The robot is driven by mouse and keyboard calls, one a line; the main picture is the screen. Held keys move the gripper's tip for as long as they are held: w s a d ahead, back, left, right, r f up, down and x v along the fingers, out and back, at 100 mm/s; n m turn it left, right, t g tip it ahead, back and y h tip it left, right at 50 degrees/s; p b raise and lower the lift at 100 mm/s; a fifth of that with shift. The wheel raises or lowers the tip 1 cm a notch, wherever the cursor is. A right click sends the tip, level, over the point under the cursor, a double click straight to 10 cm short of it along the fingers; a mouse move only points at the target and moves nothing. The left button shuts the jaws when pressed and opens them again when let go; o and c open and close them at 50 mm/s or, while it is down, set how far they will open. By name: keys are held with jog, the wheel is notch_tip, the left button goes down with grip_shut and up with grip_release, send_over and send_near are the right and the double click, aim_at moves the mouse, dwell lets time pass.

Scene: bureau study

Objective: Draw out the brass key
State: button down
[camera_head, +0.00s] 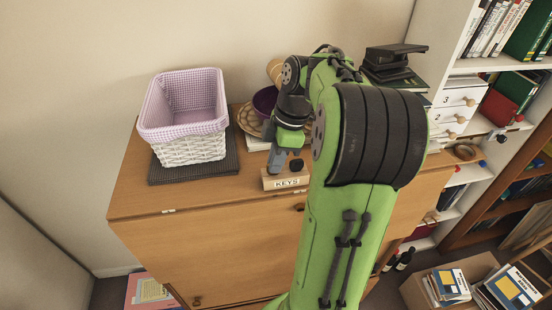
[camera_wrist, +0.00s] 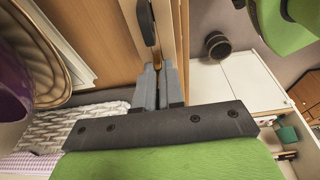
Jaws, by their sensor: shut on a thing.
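The small wooden block labelled KEYS (camera_head: 286,181) stands on the wooden bureau top near its front edge. It also shows as a pale strip in the wrist view (camera_wrist: 171,30). My gripper (camera_head: 273,168) points down at the left part of this block. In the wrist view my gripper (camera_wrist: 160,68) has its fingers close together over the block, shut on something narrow. The brass key is almost wholly hidden between the fingers, and I cannot tell how deep it sits. A dark, rounded key head (camera_head: 296,165) stands beside the fingers; it also shows in the wrist view (camera_wrist: 147,22).
A white wicker basket with a lilac checked lining (camera_head: 188,147) stands on a dark mat (camera_head: 228,168) to the left. A purple bowl (camera_head: 265,101) and a woven round tray (camera_head: 247,119) are behind my gripper. Dark stacked items (camera_head: 392,68) stand at the back right.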

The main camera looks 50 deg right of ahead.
jog(key=shift+w+a+p+v, duration=0.15)
jog(key=shift+a+p+v, duration=0.05)
jog(key=shift+p+v, duration=0.8)
jog(key=shift+w+a+p+v, duration=0.15)
jog(key=shift+a+p+v, duration=0.05)
jog(key=shift+p+v, duration=0.8)
jog(key=shift+w+a+p+v, duration=0.1)
jog(key=shift+a+p+v, duration=0.05)
jog(key=shift+p+v, duration=0.85)
jog(key=shift+r, duration=0.1)
jog(key=shift+d, duration=0.1)
